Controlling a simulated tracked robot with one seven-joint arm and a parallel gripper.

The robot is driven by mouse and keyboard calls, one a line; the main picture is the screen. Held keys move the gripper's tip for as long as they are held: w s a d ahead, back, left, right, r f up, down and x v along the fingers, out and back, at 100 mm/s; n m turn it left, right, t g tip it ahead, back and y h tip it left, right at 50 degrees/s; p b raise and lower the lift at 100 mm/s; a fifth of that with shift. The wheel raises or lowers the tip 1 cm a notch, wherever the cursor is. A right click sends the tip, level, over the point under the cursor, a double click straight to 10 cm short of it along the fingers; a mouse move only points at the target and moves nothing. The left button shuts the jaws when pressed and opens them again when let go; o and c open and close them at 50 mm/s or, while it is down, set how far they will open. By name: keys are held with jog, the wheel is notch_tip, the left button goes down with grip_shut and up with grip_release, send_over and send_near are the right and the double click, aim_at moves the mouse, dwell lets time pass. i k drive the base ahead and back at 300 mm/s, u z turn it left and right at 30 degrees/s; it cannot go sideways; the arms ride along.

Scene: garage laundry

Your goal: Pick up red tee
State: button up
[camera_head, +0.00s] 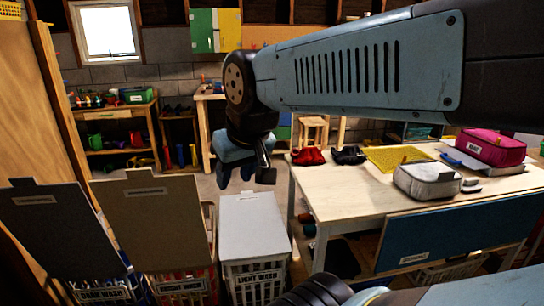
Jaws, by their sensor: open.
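My gripper (245,179) hangs from my arm, pointing down, open and empty. It is in the air left of the wooden table (345,190), above the lidded light hamper in the picture. No red tee can be told for sure. A red item (309,156) that looks like a pair of shoes lies on the table's far left corner, to the right of my gripper. Some red shows through the middle hamper (188,288), but I cannot tell what it is.
The light hamper (253,215) is closed; two hampers to its left have raised dark (68,228) and tan (150,220) lids. Dark shoes (348,156), a yellow mat (397,159), a grey case (428,180) and a magenta case (490,147) lie on the table. Shelves (120,153) stand behind.

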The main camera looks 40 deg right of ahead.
aim_at(307, 155)
jog(key=u, duration=0.2)
jog(key=i, duration=0.85)
jog(key=z, duration=0.5)
